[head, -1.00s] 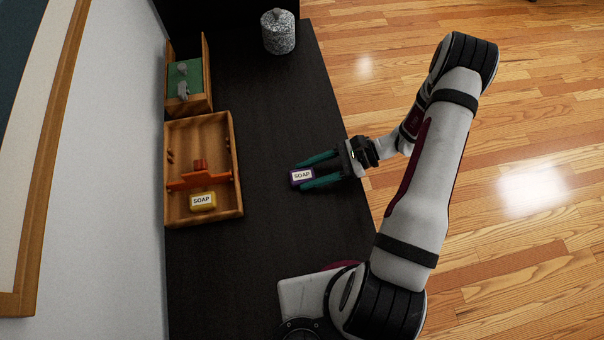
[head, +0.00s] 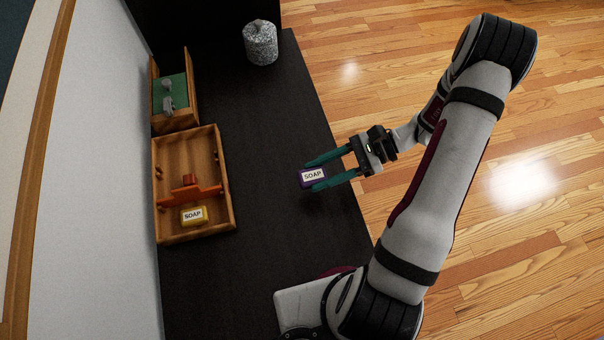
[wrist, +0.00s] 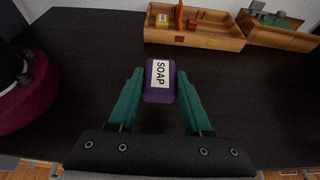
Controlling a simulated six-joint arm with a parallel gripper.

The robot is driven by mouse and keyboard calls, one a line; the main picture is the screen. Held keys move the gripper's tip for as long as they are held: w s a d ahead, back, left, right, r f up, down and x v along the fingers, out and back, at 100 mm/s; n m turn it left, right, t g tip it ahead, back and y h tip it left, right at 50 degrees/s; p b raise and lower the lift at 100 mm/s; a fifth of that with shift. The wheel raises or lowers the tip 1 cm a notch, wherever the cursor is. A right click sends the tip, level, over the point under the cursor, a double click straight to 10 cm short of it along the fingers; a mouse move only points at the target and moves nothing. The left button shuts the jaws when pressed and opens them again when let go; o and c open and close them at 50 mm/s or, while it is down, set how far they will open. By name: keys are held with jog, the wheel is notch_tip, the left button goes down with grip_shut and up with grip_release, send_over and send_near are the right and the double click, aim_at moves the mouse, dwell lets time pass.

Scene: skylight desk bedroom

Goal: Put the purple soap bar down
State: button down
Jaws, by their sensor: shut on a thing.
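The purple soap bar (head: 313,177) has a white label reading SOAP. My gripper (head: 318,172) is shut on it, with one teal finger on each side. In the wrist view the purple soap bar (wrist: 160,95) sits between the fingertips, label facing the camera. The bar is over the dark desk (head: 270,120), near its right edge. It appears to be raised above the desk, but the exact gap is hard to judge.
A wooden tray (head: 229,205) at left holds an orange divider (head: 205,191) and a yellow soap bar (head: 194,215). Behind it stands a wooden box (head: 189,80) with a green inside. A speckled stone jar (head: 260,44) stands at the back. The desk's middle is clear.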

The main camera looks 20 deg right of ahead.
jog(key=s+d+r, duration=0.3)
jog(key=d+r, duration=0.1)
jog(key=d, duration=0.2)
jog(key=w+a+r+m+t+h, duration=0.1)
jog(key=w+a+r+m+t, duration=0.3)
jog(key=w+r, duration=0.5)
jog(key=w+a+r+m+t+h, duration=0.1)
jog(key=w+a+r+m+t, duration=0.3)
jog(key=r, duration=0.9)
jog(key=m+t+h, duration=0.1)
jog(key=h, duration=0.1)
send_over(253, 175)
jog(key=f, duration=2.8)
jog(key=shift+s+d, duration=0.1)
jog(key=shift+d, duration=0.2)
jog(key=shift+a+f, duration=0.25)
jog(key=shift+f, duration=0.1)
jog(key=shift+f+t, duration=0.3)
jog(key=shift+f, duration=1.6)
jog(key=shift+f, duration=0.15)
